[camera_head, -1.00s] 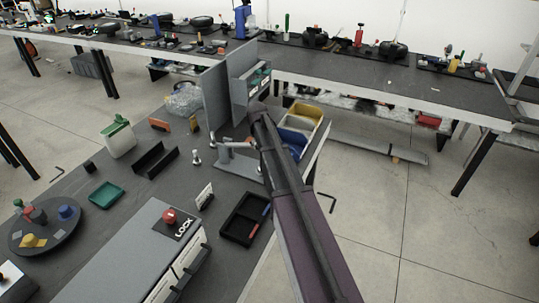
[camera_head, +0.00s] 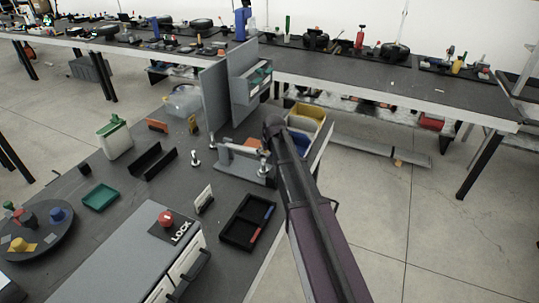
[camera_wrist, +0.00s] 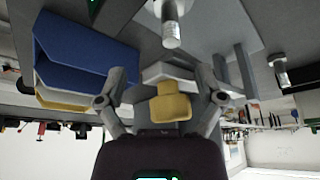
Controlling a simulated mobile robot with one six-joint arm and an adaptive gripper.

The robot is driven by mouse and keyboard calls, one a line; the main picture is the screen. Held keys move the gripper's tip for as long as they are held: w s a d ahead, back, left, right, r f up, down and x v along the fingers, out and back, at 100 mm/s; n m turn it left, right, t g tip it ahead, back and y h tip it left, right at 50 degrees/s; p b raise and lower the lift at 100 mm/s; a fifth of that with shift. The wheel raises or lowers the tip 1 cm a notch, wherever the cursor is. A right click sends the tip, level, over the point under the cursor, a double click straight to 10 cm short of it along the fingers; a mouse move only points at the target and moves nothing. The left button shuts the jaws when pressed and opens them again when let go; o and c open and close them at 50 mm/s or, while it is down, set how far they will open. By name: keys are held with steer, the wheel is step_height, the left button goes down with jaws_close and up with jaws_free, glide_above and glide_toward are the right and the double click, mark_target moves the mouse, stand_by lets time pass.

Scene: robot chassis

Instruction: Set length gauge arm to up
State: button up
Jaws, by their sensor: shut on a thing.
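The length gauge (camera_head: 226,158) stands on the bench in the head view, a grey base with a short upright and a light bar, its arm (camera_head: 240,151), lying roughly level to the right. My gripper is at the bar's right end, mostly hidden behind my own arm there. In the wrist view my gripper (camera_wrist: 165,77) has its two fingers on either side of a light grey bar and a yellow block, shut on what looks like the gauge arm. The exact contact is partly hidden. A metal cylinder (camera_wrist: 171,30) shows just beyond the fingers.
A yellow bin (camera_head: 306,115) and a blue bin (camera_head: 301,143) stand close to my arm; the blue bin (camera_wrist: 80,55) also shows in the wrist view. Grey upright panels (camera_head: 214,98) rise behind the gauge. A black tray (camera_head: 238,232) lies in front.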

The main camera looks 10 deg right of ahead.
steer(key=shift+d, duration=0.15)
steer(key=shift+s+a+r+p, duration=0.1)
steer(key=shift+a+r+p, duration=0.1)
steer(key=shift+r+p, duration=0.3)
steer(key=w+a+p+v, duration=0.1)
steer(key=p+v, duration=1.3)
steer(key=shift+a+r, duration=0.35)
steer(key=shift+r, duration=0.25)
stand_by(1.2)
stand_by(0.4)
